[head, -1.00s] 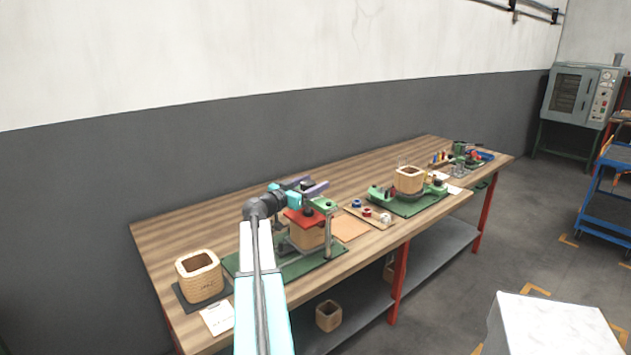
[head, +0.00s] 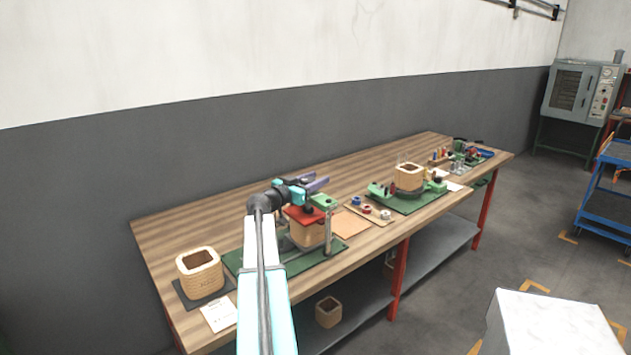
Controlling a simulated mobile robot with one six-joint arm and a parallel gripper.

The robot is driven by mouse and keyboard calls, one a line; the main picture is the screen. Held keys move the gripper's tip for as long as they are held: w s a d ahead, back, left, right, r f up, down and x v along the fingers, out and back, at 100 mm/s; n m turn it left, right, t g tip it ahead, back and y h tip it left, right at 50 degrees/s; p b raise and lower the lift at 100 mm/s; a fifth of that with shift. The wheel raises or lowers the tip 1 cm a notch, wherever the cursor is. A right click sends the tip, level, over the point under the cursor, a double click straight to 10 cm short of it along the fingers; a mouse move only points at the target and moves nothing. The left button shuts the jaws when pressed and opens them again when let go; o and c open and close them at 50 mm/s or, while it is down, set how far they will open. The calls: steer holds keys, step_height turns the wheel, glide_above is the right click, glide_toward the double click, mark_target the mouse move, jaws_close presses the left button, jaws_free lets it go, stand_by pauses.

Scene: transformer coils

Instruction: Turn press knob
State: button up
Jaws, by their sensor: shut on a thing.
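The press (head: 326,233) stands on a green base plate (head: 257,262) on the near part of the bench, with a green crossbar end showing at its right. Its red plate (head: 303,217) lies on a wooden coil block (head: 307,236). My gripper (head: 312,187), with purple fingers, is at the top of the press, shut on the press knob. The knob itself is mostly hidden by my wrist and fingers. My arm comes in from the bottom of the view.
A square wooden coil (head: 200,270) stands at the left end of the wooden bench (head: 180,226), with a paper sheet (head: 218,316) before it. A small parts board (head: 370,211) and another coil (head: 409,176) on a green fixture stand to the right.

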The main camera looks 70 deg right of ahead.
steer(key=shift+s+f+m+g+y+b, duration=0.1)
steer(key=shift+m+g+y+b, duration=0.45)
steer(key=shift+b, duration=0.85)
steer(key=shift+s+f+m+g+y+b, duration=0.15)
steer(key=shift+m+g+b, duration=0.2)
steer(key=shift+g+b, duration=0.7)
steer(key=shift+a+r+m+b, duration=0.15)
steer(key=shift+r+m+b, duration=0.15)
steer(key=shift+b, duration=0.6)
steer(key=o, duration=1.1)
steer(key=shift+c, duration=0.2)
steer(key=shift+a, duration=0.1)
steer(key=b+v, duration=0.1)
steer(key=v, duration=1.2)
steer(key=shift+w+a+b, duration=0.2)
steer(key=shift+w+b, duration=0.1)
steer(key=shift+b, duration=0.05)
steer(key=shift+r, duration=0.1)
